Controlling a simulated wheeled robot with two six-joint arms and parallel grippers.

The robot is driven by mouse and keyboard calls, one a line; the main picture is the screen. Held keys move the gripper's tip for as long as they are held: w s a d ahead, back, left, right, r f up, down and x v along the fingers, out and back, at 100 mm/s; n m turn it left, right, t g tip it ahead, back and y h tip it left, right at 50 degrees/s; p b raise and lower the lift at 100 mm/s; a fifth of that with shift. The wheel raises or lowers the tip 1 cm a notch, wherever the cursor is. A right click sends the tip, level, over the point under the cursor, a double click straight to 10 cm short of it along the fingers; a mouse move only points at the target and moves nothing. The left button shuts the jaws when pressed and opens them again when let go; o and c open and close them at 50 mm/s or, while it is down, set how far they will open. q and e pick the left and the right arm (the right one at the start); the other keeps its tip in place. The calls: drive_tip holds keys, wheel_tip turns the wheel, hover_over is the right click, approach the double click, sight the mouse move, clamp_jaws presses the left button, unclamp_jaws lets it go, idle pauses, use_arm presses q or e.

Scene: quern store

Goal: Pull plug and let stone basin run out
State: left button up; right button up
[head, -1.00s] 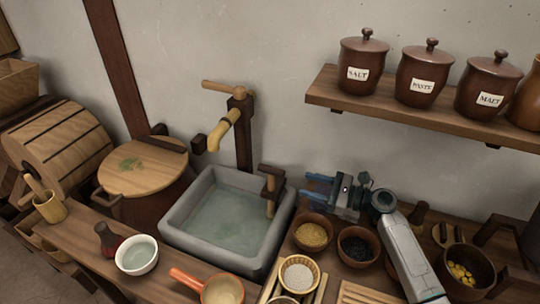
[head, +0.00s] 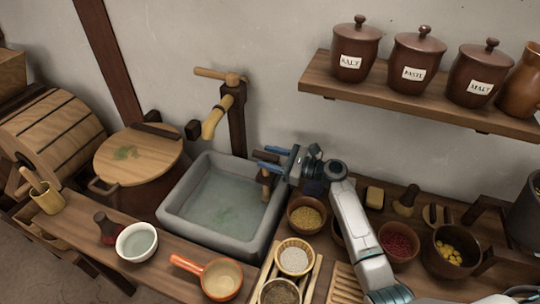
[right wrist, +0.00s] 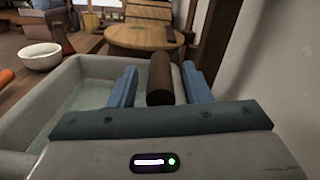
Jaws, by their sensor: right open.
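The grey stone basin (head: 172,212) stands left of centre in the head view, holding greenish water (head: 222,200). A wooden plug stem (head: 266,186) stands upright at the basin's back right corner. Its dark crosswise handle is mostly hidden by my gripper there. My right gripper (head: 264,158) is open at the handle. In the right wrist view the dark round handle (right wrist: 160,80) lies between the two blue fingers of my right gripper (right wrist: 158,72), with a gap visible on the right side. My left gripper is not in view.
A wooden tap (head: 215,118) rises behind the basin. A lidded barrel (head: 138,158) stands left. A white bowl (head: 137,241) and an orange-handled pan (head: 222,279) sit in front. Several bowls, including one of yellow grain (head: 306,215), stand right. A shelf (head: 420,100) with jars hangs above.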

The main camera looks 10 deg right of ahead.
drive_tip(key=shift+w, duration=0.1)
drive_tip(key=shift+a, duration=0.1)
clamp_jaws()
wheel_tip(320, 180, up, 4)
drive_tip(key=p, duration=0.3)
drive_tip(key=shift+r, duration=0.15)
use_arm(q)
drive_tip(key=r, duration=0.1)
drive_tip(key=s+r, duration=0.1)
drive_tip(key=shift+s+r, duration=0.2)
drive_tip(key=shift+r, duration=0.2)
use_arm(e)
drive_tip(key=shift+w, duration=0.1)
drive_tip(key=shift+c, duration=1.3)
unclamp_jaws()
drive_tip(key=shift+o, duration=1.3)
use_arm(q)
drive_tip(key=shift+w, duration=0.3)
